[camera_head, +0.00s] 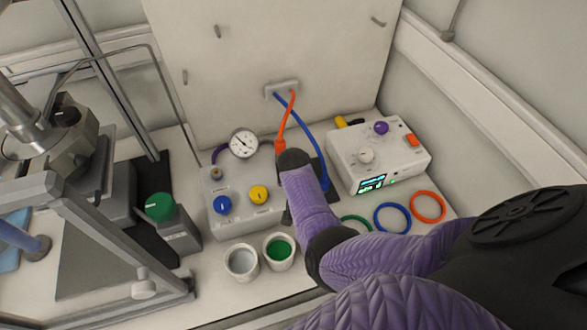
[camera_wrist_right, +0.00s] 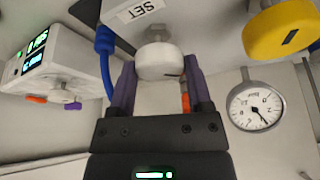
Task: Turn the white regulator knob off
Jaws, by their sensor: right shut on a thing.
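The white regulator knob (camera_wrist_right: 158,62) is in the right wrist view, below a box face with a SET label (camera_wrist_right: 135,10). My right gripper (camera_wrist_right: 160,78) has its two purple fingers on either side of this knob and is shut on it. A small dark mark shows near the knob's right edge. In the head view my right wrist (camera_head: 300,185) covers the knob and the gripper. The grey regulator box (camera_head: 240,215) carries a blue knob (camera_head: 222,204) and a yellow knob (camera_head: 259,194). My left gripper is not in view.
A pressure gauge (camera_head: 243,143) stands behind the box. A white device (camera_head: 365,150) with a lit display is to the right. Two cups (camera_head: 241,262) (camera_head: 279,252) stand in front. Orange (camera_head: 286,120) and blue (camera_head: 308,135) hoses run from the wall. A metal frame is at left.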

